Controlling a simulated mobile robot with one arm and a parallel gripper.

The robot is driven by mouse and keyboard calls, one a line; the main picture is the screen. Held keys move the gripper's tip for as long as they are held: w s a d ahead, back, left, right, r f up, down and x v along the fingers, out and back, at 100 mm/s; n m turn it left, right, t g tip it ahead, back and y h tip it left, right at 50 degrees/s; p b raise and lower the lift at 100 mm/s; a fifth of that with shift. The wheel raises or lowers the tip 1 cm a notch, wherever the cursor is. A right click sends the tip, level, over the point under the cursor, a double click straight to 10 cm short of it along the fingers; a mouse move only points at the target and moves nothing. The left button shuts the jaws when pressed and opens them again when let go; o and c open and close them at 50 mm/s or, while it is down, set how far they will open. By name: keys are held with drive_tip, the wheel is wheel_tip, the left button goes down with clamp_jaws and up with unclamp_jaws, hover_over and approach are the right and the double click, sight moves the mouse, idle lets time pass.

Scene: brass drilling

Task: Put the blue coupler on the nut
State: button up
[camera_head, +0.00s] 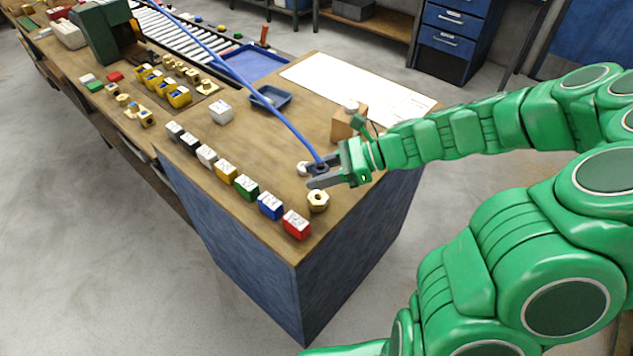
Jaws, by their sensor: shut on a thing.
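A brass nut (318,201) sits on the wooden bench top near its front edge. My gripper (314,174) reaches in from the right, low over the bench just behind the nut. It is shut on the blue coupler (320,163), which is at the near end of a long blue hose. The fingers partly hide the coupler. The coupler and the nut look apart, with the nut nearer the camera. The coupler's exact height above the bench cannot be told.
A row of coloured blocks (246,187) runs along the bench's left edge, ending in a red block (296,224) near the nut. A wooden block (347,122) stands behind my gripper. A dark blue tray (271,98) and white sheet (345,87) lie farther back.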

drive_tip(key=shift+w+a+f, duration=0.15)
drive_tip(key=shift+w+f, duration=0.35)
drive_tip(key=shift+f, duration=0.15)
drive_tip(key=shift+w+a+f, duration=0.15)
drive_tip(key=shift+w+f, duration=0.3)
drive_tip(key=shift+f, duration=1.6)
drive_tip(key=shift+f, duration=0.1)
drive_tip(key=o, duration=1.1)
